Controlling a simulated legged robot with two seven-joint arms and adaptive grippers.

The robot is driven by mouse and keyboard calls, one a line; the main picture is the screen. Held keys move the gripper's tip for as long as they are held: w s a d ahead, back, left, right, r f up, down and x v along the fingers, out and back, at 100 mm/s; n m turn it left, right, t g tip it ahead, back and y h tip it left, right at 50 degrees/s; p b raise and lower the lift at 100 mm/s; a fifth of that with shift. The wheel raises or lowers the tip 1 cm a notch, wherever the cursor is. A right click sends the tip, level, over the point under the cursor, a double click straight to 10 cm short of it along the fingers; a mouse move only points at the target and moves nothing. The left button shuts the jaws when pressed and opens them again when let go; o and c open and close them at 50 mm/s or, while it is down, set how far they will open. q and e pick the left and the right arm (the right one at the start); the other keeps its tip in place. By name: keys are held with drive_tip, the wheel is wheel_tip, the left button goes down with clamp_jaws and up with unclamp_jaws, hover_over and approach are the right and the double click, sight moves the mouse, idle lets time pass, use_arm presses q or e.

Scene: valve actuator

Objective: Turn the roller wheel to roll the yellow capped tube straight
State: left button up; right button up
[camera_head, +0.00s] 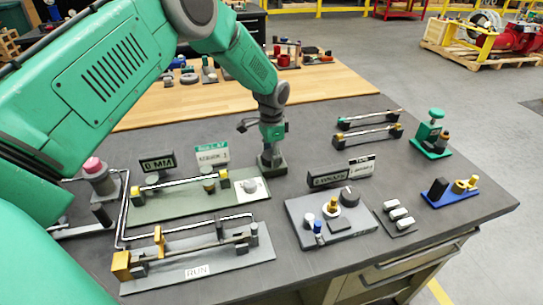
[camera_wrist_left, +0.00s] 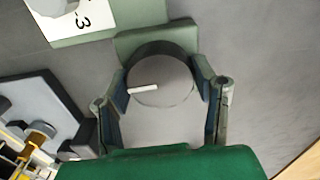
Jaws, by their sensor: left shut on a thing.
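The yellow capped tube (camera_head: 181,182) lies in its fixture on a green base plate (camera_head: 165,208), with yellow caps near its ends and a small brass-coloured part near its right end. It looks about straight at this size. The roller wheel (camera_wrist_left: 160,80) is a grey round knob with a white mark, mounted at the plate's edge in the left wrist view. My left gripper (camera_head: 271,160) reaches down over it and largely hides it in the head view. In the left wrist view its fingers (camera_wrist_left: 162,90) are closed around the wheel's sides. My right gripper is not in view.
A display (camera_head: 157,164) reading "0 MM" and a white-green card (camera_head: 212,153) stand behind the plate. A grey plate marked RUN (camera_head: 197,271) with bent tubing lies in front. A knob fixture (camera_head: 332,218) stands to the right. Dark tabletop is clear between fixtures.

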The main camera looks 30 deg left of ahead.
use_arm(q)
drive_tip(key=m, duration=0.6)
drive_tip(key=shift+w+r, duration=0.2)
drive_tip(key=shift+w, duration=0.1)
drive_tip(key=m, duration=0.6)
drive_tip(key=shift+m, duration=0.4)
drive_tip(key=m, duration=0.6)
drive_tip(key=shift+b, duration=0.4)
drive_tip(key=m, duration=0.5)
drive_tip(key=shift+s+f+m, duration=0.1)
drive_tip(key=shift+f+m, duration=0.05)
drive_tip(key=shift+m, duration=0.15)
drive_tip(key=o, duration=1.2)
drive_tip(key=shift+f, duration=0.1)
drive_tip(key=shift+c, duration=0.2)
wheel_tip(320, 180, up, 12)
drive_tip(key=shift+f, duration=0.1)
